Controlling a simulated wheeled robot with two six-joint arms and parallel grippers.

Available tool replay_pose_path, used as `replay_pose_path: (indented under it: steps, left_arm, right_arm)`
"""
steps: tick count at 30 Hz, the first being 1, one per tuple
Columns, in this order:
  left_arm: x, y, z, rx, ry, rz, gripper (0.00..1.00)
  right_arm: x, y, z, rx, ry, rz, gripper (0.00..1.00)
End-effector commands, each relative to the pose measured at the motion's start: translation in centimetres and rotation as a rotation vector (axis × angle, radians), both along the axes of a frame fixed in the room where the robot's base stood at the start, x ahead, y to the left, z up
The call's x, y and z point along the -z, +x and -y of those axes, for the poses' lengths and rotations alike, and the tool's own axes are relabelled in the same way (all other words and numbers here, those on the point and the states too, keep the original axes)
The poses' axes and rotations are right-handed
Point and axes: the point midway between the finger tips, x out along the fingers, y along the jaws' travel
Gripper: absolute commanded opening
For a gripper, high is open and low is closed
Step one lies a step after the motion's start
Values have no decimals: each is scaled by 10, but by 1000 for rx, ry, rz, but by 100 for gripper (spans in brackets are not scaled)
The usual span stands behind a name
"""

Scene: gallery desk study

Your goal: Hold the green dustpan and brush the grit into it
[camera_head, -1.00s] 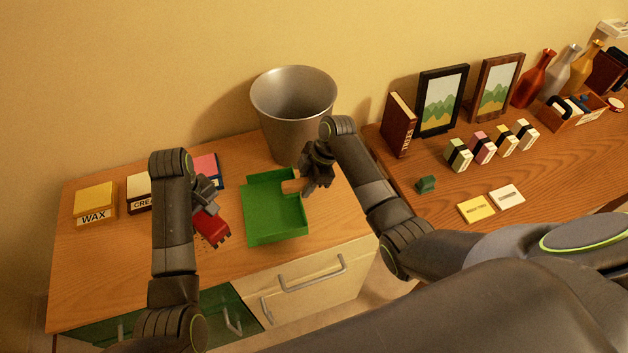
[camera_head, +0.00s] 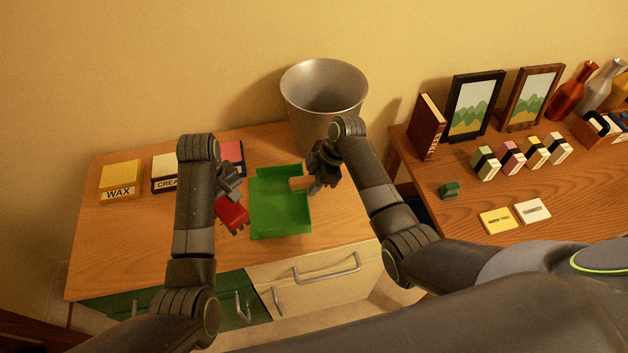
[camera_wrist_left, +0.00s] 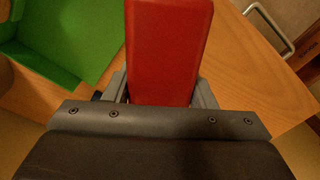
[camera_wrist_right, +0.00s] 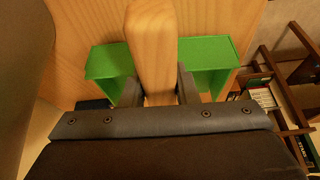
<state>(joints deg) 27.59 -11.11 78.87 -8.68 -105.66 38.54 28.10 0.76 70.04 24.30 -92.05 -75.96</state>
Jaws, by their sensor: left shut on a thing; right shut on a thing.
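The green dustpan (camera_head: 280,212) lies on the wooden desk, its tray open and looking empty. My right gripper (camera_head: 322,176) is shut on its wooden handle (camera_head: 300,183), which fills the middle of the right wrist view (camera_wrist_right: 152,45). The red brush (camera_head: 233,214) is just left of the dustpan, bristles toward the desk. My left gripper (camera_head: 229,188) is shut on the brush, whose red body shows in the left wrist view (camera_wrist_left: 168,50).
A grey metal bin (camera_head: 322,95) stands behind the dustpan. A WAX box (camera_head: 121,180), a CREAM box (camera_head: 164,172) and a pink-topped block (camera_head: 231,153) stand left at the back. A second table (camera_head: 470,205) to the right holds frames, bottles and cards.

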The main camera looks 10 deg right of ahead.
Motion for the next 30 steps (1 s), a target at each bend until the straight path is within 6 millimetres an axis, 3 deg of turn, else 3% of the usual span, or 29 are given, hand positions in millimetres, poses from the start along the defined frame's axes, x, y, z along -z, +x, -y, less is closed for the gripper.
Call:
replay_pose_path:
  steps: [24, 25, 27, 30]
  left_arm:
    - [4, 0, 0, 0, 0, 1, 33]
    - [5, 0, 0, 0, 0, 1, 33]
    - [5, 0, 0, 0, 0, 1, 33]
    - [5, 0, 0, 0, 0, 1, 33]
  right_arm:
    - [6, 1, 0, -1, 2, 4, 0]
    - [8, 0, 0, 0, 0, 0, 30]
    - [8, 0, 0, 0, 0, 0, 38]
    - [8, 0, 0, 0, 0, 0, 38]
